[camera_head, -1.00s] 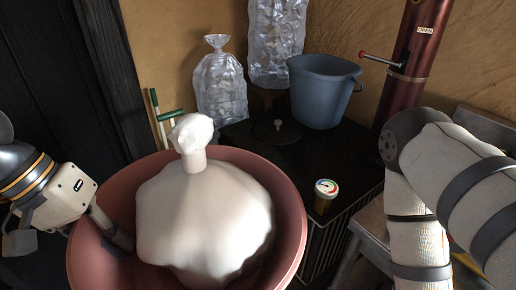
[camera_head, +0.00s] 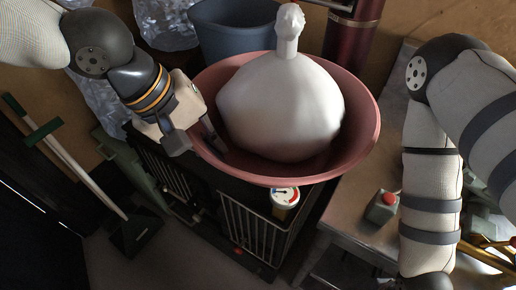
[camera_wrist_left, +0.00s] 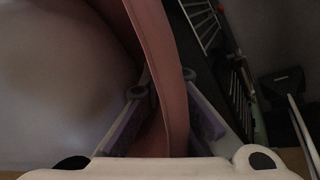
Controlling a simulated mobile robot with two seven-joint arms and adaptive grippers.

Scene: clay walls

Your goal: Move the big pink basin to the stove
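The big pink basin (camera_head: 362,135) is over the top of the black stove (camera_head: 205,172) in the head view; I cannot tell whether it rests on it. A large pale tied sack (camera_head: 280,105) sits in the basin. My left gripper (camera_head: 212,138) is at the basin's left side, with one finger inside the wall. In the left wrist view the basin wall (camera_wrist_left: 168,70) runs between the two fingers of my left gripper (camera_wrist_left: 163,90), which grip it. A round gauge (camera_head: 285,196) shows at the stove's front. My right arm is at the right, its gripper out of frame.
A blue bucket (camera_head: 235,30) stands right behind the basin, with a dark red pipe (camera_head: 350,38) beside it. A table (camera_head: 345,210) with a red-button box (camera_head: 382,207) is at the right. A long-handled dustpan (camera_head: 135,230) stands left on the floor.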

